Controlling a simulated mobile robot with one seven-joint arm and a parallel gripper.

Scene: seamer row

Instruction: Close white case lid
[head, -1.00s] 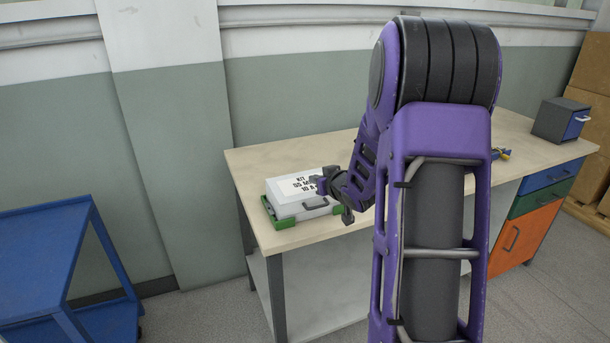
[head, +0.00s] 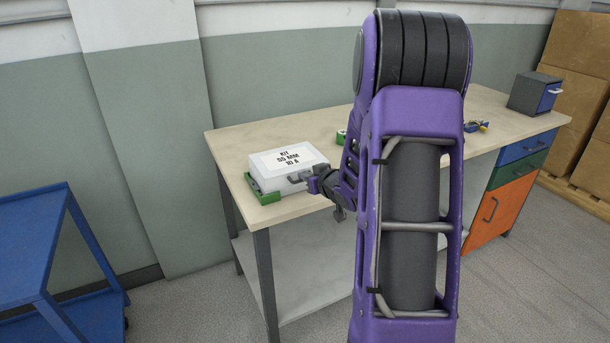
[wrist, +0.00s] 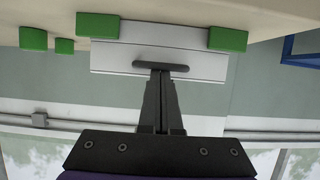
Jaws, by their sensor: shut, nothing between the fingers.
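The white case (head: 285,175) sits near the left front corner of the workbench, with a label reading KIT 55 MM 10 A on its lid (head: 265,158). The lid lies flat and looks down on the body. The grey handle is on its front face. My gripper (head: 314,182) is at the front right of the case, close to the handle. In the wrist view the picture is upside down; my gripper (wrist: 160,75) is shut and empty, its tips at the handle (wrist: 161,66) of the white case (wrist: 200,65). I cannot tell whether they touch.
Green corner blocks (head: 264,196) bracket the case; they also show in the wrist view (wrist: 228,40). Another green piece stands behind my arm. The wooden benchtop (head: 240,138) is clear behind the case. A blue cart (head: 30,240) stands left; a small grey box (head: 530,92) sits far right.

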